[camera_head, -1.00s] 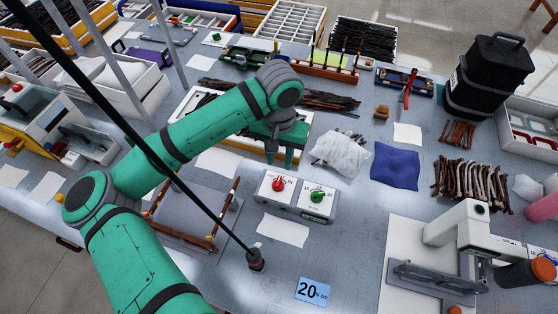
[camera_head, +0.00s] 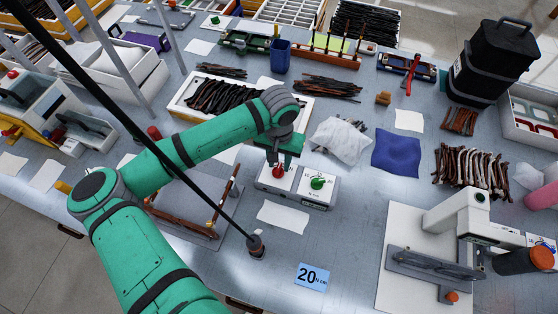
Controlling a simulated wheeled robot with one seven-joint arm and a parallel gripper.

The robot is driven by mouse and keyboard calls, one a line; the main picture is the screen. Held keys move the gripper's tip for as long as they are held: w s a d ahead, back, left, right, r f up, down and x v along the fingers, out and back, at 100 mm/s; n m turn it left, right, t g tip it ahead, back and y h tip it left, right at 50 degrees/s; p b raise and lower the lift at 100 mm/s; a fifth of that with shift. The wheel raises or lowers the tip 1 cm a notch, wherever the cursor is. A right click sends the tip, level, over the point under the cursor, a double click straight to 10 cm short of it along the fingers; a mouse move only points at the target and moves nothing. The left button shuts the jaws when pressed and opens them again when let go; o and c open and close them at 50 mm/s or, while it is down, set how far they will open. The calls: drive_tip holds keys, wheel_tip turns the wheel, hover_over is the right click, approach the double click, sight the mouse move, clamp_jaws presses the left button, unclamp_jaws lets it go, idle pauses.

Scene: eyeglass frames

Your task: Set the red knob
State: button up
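The red knob (camera_head: 278,172) sits on the left half of a small white control box (camera_head: 300,198) in the middle of the table. A green knob (camera_head: 317,182) sits on the right half of the same box. My gripper (camera_head: 279,160) points down directly above the red knob, with its fingers at or around the knob's top. I cannot tell whether the fingers touch it or how wide they stand. The dial markings around the red knob are partly hidden and too small to read.
A blue card reading "20" (camera_head: 312,277) lies in front of the box. A blank white paper (camera_head: 284,216) lies just before it. A white bag (camera_head: 340,138) and a blue cloth (camera_head: 397,153) lie to the right.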

clamp_jaws()
idle(0.3)
drive_tip(key=m, duration=0.4)
drive_tip(key=shift+s+d+m, duration=0.2)
drive_tip(key=shift+d+m, duration=0.05)
drive_tip(key=shift+m, duration=0.15)
drive_tip(key=m, duration=0.5)
drive_tip(key=shift+s+d, duration=0.1)
drive_tip(key=shift+s, duration=0.1)
unclamp_jaws()
